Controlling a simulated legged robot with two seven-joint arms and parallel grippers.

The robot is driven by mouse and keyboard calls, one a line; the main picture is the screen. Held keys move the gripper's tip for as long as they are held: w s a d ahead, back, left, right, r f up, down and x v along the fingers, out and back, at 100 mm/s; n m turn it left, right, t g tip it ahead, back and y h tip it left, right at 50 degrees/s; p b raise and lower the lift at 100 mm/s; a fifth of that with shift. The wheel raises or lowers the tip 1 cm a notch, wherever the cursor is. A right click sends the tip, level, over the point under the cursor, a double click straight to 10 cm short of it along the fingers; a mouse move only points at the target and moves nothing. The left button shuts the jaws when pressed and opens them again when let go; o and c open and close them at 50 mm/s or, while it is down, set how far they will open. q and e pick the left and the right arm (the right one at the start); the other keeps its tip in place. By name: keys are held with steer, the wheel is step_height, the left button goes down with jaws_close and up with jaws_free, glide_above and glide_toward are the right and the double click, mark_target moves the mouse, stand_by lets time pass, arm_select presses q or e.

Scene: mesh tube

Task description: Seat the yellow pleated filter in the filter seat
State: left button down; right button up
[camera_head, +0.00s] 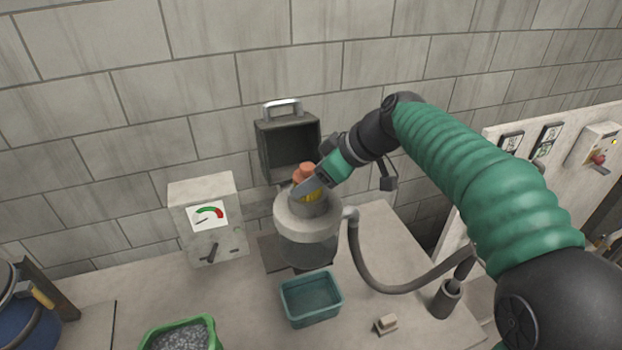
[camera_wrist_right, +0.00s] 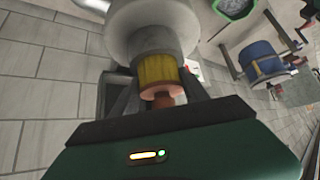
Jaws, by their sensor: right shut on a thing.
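The yellow pleated filter (camera_head: 313,196) has an orange end knob (camera_head: 304,171) and is at the mouth of the grey round housing (camera_head: 291,224) that forms the filter seat. My right gripper (camera_head: 308,184) is shut on the filter at its knob end. In the right wrist view the filter (camera_wrist_right: 158,70) shows between the knob (camera_wrist_right: 161,93) and the pale round housing (camera_wrist_right: 152,25). Its far end meets or enters the housing's opening, and much of its yellow side shows. How deep it sits is hidden. My left gripper is not in view.
An open dark box (camera_head: 290,147) with a handle is on the wall behind the housing. A gauge box (camera_head: 209,226) stands left. A teal bin (camera_head: 312,299) and a green tray (camera_head: 176,334) stand in front. A grey hose (camera_head: 389,289) curves right from the housing.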

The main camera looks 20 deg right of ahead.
steer(key=shift+f+b, duration=0.35)
steer(key=shift+f, duration=0.05)
steer(key=o, duration=1.6)
steer(key=v, duration=1.7)
steer(key=shift+d+b, duration=0.1)
steer(key=shift+b, duration=0.25)
steer(key=shift+w, duration=0.1)
